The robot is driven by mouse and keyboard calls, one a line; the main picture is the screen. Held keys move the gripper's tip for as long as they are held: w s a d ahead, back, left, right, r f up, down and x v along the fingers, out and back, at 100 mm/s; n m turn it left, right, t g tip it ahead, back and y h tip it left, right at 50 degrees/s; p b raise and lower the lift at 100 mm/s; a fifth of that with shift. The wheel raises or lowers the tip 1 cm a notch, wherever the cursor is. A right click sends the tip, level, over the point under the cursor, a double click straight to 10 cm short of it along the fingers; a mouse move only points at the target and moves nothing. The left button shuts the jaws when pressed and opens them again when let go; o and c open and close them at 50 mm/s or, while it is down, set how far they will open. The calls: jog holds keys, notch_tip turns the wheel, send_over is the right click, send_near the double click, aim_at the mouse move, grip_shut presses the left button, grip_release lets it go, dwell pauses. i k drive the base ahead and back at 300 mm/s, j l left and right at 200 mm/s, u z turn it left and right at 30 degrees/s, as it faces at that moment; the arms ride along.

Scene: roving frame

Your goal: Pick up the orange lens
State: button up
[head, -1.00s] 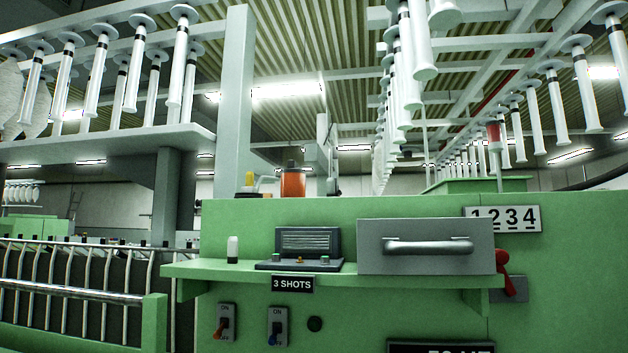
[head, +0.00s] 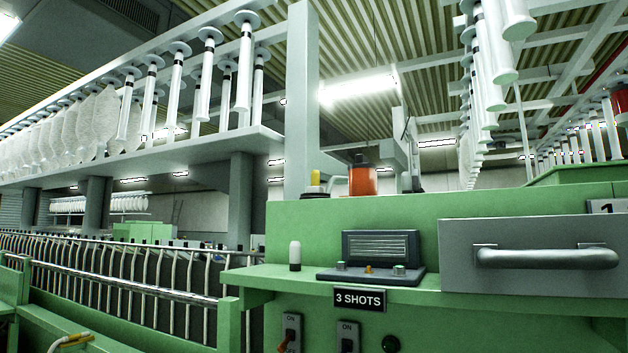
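No object is clearly recognisable as a lens. One is an orange cylinder (head: 362,181) with a dark cap, on top of the green machine (head: 430,217), right of centre. The other is a tiny orange piece (head: 369,269) on the front of a grey device (head: 380,252), between two small knobs. That device stands on the green shelf (head: 262,276) above the "3 SHOTS" sign (head: 360,299). I cannot tell which one is the lens. My gripper is not in view.
A grey drawer box (head: 545,279) with a bar handle stands right of the device. A small white-topped cylinder (head: 295,256) stands on the shelf to its left. Switches (head: 291,333) sit below. A metal railing (head: 140,287) runs along the left. White bobbins (head: 175,75) hang overhead.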

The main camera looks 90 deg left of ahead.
aim_at(362, 175)
jog(key=l+u, duration=0.1)
jog(key=u, duration=0.35)
jog(key=l+u, duration=0.2)
jog(key=u, duration=0.3)
jog(key=l+u, duration=0.15)
jog(key=u, duration=0.3)
jog(key=l+u, duration=0.15)
jog(key=u, duration=0.35)
